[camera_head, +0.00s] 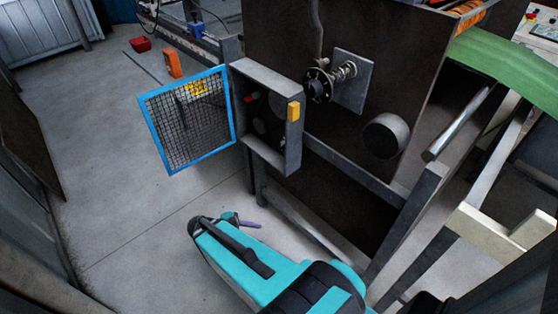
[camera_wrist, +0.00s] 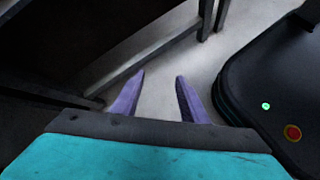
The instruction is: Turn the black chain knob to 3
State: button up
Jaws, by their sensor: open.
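A grey box (camera_head: 247,72) on the machine's side has its blue-framed mesh door (camera_head: 190,115) swung open to the left. Inside it are dark round parts (camera_head: 259,126) and a small red part (camera_head: 249,98). One of the dark parts may be the black chain knob, but they are too small and dark to tell which, and no numbers can be read. My gripper (camera_head: 246,224) is low over the floor, below and apart from the box. In the wrist view its two purple fingers (camera_wrist: 160,76) are spread, with bare floor between them.
A black flanged wheel (camera_head: 318,85) on a shaft and a dark round drum (camera_head: 385,136) project from the machine right of the box. Machine frame legs and rails (camera_head: 310,225) stand right of my gripper. Floor on the left is clear; orange (camera_head: 173,64) and red (camera_head: 140,44) objects lie farther back.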

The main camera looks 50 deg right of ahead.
jog(key=w+d+r+n+t+h+b, duration=0.2)
jog(key=w+d+r+n+h+b, duration=0.3)
jog(key=w+d+r, duration=0.4)
jog(key=n+h+b, duration=0.2)
jog(key=h+b, duration=0.2)
jog(key=b, duration=0.1)
send_near(281, 151)
jog(key=a, duration=0.5)
jog(key=shift+s+d+f+t+h, duration=0.15)
jog(key=shift+t+h, duration=0.15)
jog(key=shift+t, duration=0.2)
jog(key=shift+d, duration=0.2)
jog(key=shift+s+d+p, duration=0.15)
jog(key=shift+d, duration=3.25)
jog(key=shift+s+d+p, duration=0.1)
jog(key=shift+d+p, duration=0.05)
jog(key=shift+d, duration=3.2)
jog(key=c, duration=1)
jog(key=shift+a, duration=0.25)
grip_shut()
jog(key=shift+d, duration=0.2)
